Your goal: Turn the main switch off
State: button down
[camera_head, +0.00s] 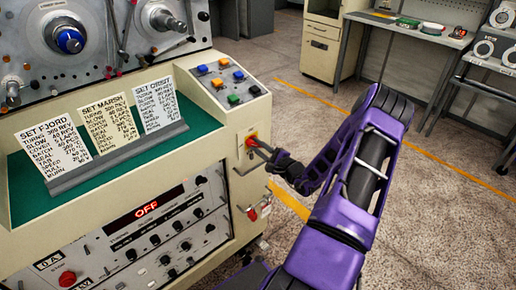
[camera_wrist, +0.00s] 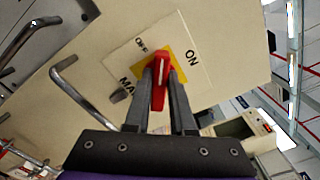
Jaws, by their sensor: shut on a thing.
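The main switch (camera_head: 251,140) is a red handle on a yellow plate, on the right side wall of the cream machine cabinet. In the wrist view the red handle (camera_wrist: 161,66) stands between labels reading OFF and ON, with MAIN partly hidden below. Its upper end points between the two labels, a little nearer OFF. My gripper (camera_head: 262,149) reaches the switch from the right. In the wrist view its two dark fingers (camera_wrist: 160,85) are shut on the red handle, one on each side. The front panel display (camera_head: 147,208) reads OFF in red.
A metal grab bar (camera_head: 240,165) is beside the switch; bars also show left in the wrist view (camera_wrist: 85,98). Coloured buttons (camera_head: 228,84) and three standing cards (camera_head: 110,115) are on the cabinet top. A red item (camera_head: 252,213) is lower on the side wall.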

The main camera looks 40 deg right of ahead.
jog(key=n+b, duration=0.2)
jog(key=n, duration=0.1)
jog(key=shift+f+n, duration=0.3)
jog(key=shift+n+b, duration=1.35)
jog(key=shift+n, duration=0.35)
jog(key=c, duration=0.8)
grip_release()
jog(key=shift+o, duration=0.2)
jog(key=s+d, duration=0.1)
jog(key=s, duration=1.6)
jog(key=shift+s+d, duration=0.15)
jog(key=shift+s, duration=0.1)
jog(key=shift+w+r+p, duration=0.1)
jog(key=shift+p, duration=0.2)
